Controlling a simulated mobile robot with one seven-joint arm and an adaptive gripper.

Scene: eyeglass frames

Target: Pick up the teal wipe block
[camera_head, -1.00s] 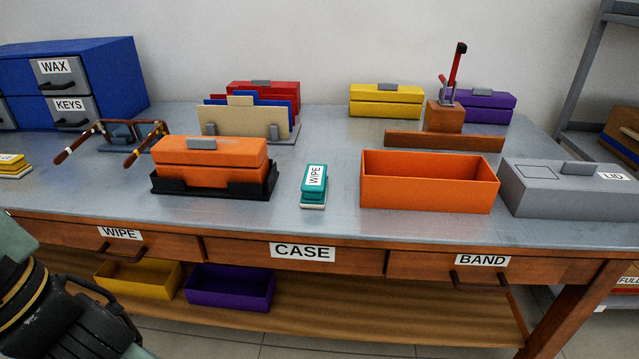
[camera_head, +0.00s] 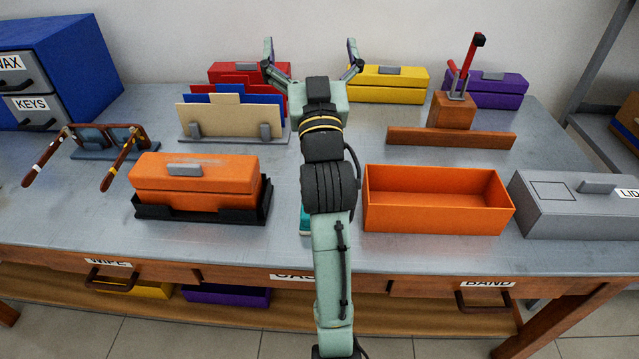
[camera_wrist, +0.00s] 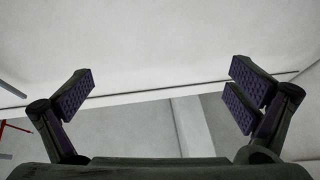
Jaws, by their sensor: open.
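The teal wipe block (camera_head: 305,221) lies on the grey table between the orange case on the black stand and the open orange box. In the head view my arm covers most of it, and only a thin teal and white edge shows. My gripper (camera_head: 311,52) is open and empty, raised above the table and well past the block, with its fingers pointing toward the back wall. In the wrist view my gripper (camera_wrist: 158,90) shows its fingers wide apart with only wall and ceiling between them. The block is not in the wrist view.
The orange case (camera_head: 195,182) on its black stand is left of the block, and the open orange box (camera_head: 438,212) is right. A file rack (camera_head: 232,120), red case (camera_head: 222,73), yellow case (camera_head: 388,84) and wooden press (camera_head: 450,125) stand behind. Eyeglasses (camera_head: 100,140) sit left.

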